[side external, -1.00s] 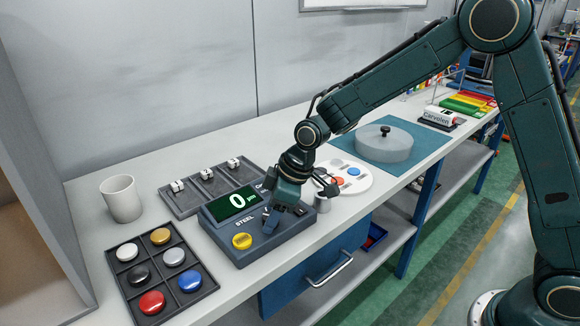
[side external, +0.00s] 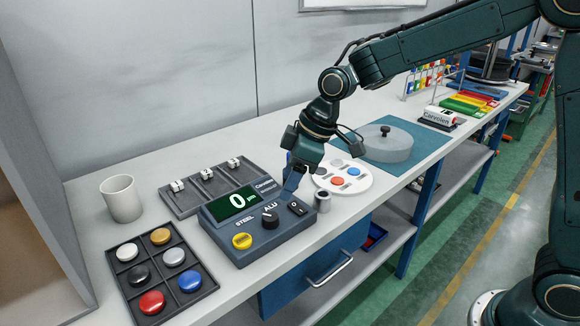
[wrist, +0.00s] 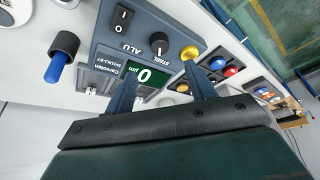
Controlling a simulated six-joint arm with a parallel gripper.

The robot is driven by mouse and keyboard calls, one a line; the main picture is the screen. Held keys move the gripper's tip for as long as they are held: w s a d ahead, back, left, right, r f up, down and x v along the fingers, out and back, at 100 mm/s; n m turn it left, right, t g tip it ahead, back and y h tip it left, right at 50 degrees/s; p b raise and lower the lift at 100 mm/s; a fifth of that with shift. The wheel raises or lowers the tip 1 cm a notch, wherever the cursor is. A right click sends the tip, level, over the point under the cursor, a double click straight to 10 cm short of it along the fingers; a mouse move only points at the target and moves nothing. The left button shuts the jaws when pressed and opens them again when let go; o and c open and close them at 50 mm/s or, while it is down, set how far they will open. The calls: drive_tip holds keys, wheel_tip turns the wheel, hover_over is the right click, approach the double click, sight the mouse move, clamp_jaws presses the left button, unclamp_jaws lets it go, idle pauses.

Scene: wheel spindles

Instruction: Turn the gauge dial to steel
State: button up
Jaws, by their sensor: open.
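The gauge (side external: 262,240) is a dark grey box on the bench with a green display (side external: 233,204) reading 0 µm. Its black dial (side external: 270,217) sits between the STEEL and ALU labels and the yellow button (side external: 242,241). A white mark shows on the dial, but I cannot tell surely which label it points at. The dial also shows in the wrist view (wrist: 159,42), clear of my fingers. My gripper (side external: 291,188) is open and empty, raised above the gauge's back right part near the rocker switch (side external: 298,207). Both fingers show in the wrist view (wrist: 160,72).
A white mug (side external: 121,198) and a round white plate (side external: 343,190) stand nearby.

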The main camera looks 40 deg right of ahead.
drive_tip(key=v, duration=0.4)
idle(0.4)
drive_tip(key=s+d+r+m+t+h, duration=0.1)
drive_tip(key=s+d+m, duration=0.3)
drive_tip(key=s, duration=0.9)
drive_tip(key=s+d+r+m+t+h, duration=0.1)
drive_tip(key=s+d+m, duration=0.4)
drive_tip(key=s, duration=0.8)
wheel_tip(320, 180, up, 2)
drive_tip(key=d+h, duration=0.1)
drive_tip(key=d, duration=0.1)
drive_tip(key=shift+d+r, duration=0.2)
drive_tip(key=shift+d, duration=0.15)
